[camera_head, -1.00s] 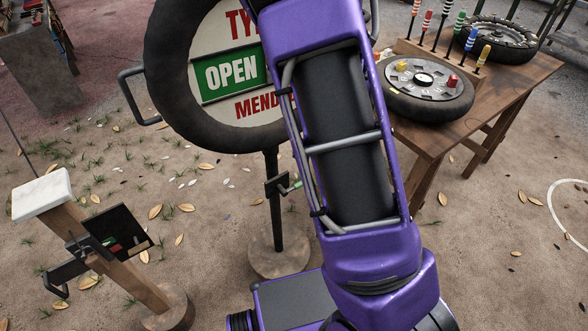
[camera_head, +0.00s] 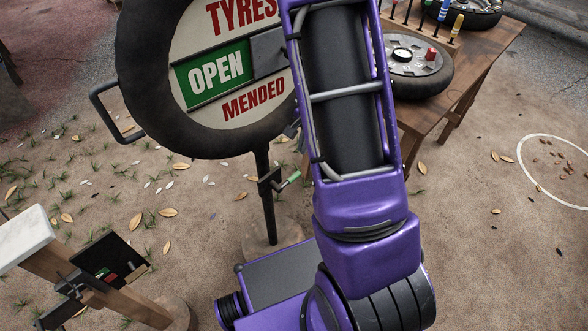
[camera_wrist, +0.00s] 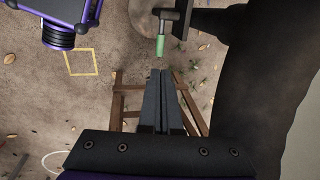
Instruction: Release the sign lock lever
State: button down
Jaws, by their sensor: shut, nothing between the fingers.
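The round tyre sign (camera_head: 140,140) stands on a dark post (camera_head: 265,215) and has a green "OPEN" panel (camera_head: 215,73). The lock lever (camera_head: 291,179), with a green grip, sticks out to the right of the post below the tyre. In the wrist view the lever's green grip (camera_wrist: 160,46) hangs from a dark bracket, just beyond my fingertips. My gripper (camera_wrist: 166,72) is shut and empty, its fingers pointing towards the grip with a small gap showing in the picture. In the head view my arm hides most of the gripper.
A wooden workbench (camera_head: 475,75) with a wheel (camera_head: 425,85) on it stands at the right. A post with a white top (camera_head: 25,240) and a dark open box stands at the lower left. The sign's tyre (camera_wrist: 265,80) fills the wrist view's right side. Sandy ground lies between.

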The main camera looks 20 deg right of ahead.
aim_at(295, 176)
jog(key=w+f+b, duration=0.1)
jog(key=f, duration=0.3)
jog(key=f+b, duration=0.1)
jog(key=f, duration=0.4)
jog(key=w+a+f+b, duration=0.1)
jog(key=f, duration=0.3)
jog(key=shift+w+f+b, duration=0.3)
jog(key=shift+f, duration=0.05)
